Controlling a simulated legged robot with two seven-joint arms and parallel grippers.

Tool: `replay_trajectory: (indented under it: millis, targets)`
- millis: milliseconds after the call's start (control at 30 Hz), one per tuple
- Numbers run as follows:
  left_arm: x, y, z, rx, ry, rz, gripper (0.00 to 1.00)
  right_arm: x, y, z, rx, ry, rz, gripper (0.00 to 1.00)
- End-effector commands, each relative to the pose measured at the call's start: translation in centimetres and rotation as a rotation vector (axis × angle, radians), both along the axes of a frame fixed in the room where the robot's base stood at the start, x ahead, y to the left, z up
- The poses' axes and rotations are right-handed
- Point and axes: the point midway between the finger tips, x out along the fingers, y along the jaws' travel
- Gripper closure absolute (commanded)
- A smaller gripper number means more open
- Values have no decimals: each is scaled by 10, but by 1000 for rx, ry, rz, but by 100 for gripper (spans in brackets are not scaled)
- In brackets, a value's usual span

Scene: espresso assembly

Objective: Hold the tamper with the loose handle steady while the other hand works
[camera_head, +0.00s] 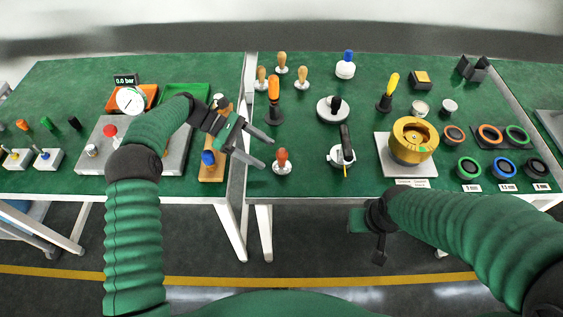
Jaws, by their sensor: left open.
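A tamper with a reddish-brown handle (282,155) and a pale metal base stands upright on the green table, near its front left edge. Whether its handle is loose cannot be told. My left gripper (268,154) is open, its two fingers pointing right toward this tamper. The fingertips are just left of the handle, with nothing visibly between them. Other tampers with light wooden handles (281,61) stand at the back left of the same table. My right gripper (370,225) hangs low in front of the table edge; its fingers are not clear.
A portafilter with a black handle (342,155) stands right of the tamper, beside a brass-coloured round fixture (414,140). An orange-handled tool (274,98) stands behind. A gap separates this table from the left one, which holds a gauge (131,99).

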Motion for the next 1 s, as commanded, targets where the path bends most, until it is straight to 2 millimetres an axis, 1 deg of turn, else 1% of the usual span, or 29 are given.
replay_trajectory:
  millis: [33, 100, 167, 300, 467, 700, 767, 1000]
  targets:
    - [-3, -8, -7, -1, 1, -3, 33, 0, 0, -6, 0, 0, 0, 64]
    - [-7, -19, -13, 0, 0, -4, 33, 0, 0, -10, 0, 0, 0, 64]
    - [-9, -27, -13, 0, 1, -3, 33, 0, 0, -1, 0, 1, 0, 64]
    - [-14, -42, -23, 1, 0, -3, 33, 0, 0, 2, 0, 0, 0, 64]
    - [-16, -50, -28, 2, -2, -2, 33, 0, 0, 3, 0, 0, 0, 64]
    - [-16, -50, -29, 2, -2, -2, 33, 0, 0, 3, 0, 0, 0, 64]
    - [-16, -50, -29, 2, -2, -2, 39, 0, 0, 3, 0, 0, 0, 64]
    - [-16, -50, -29, 2, -2, -2, 70, 0, 0, 3, 0, 0, 0, 64]
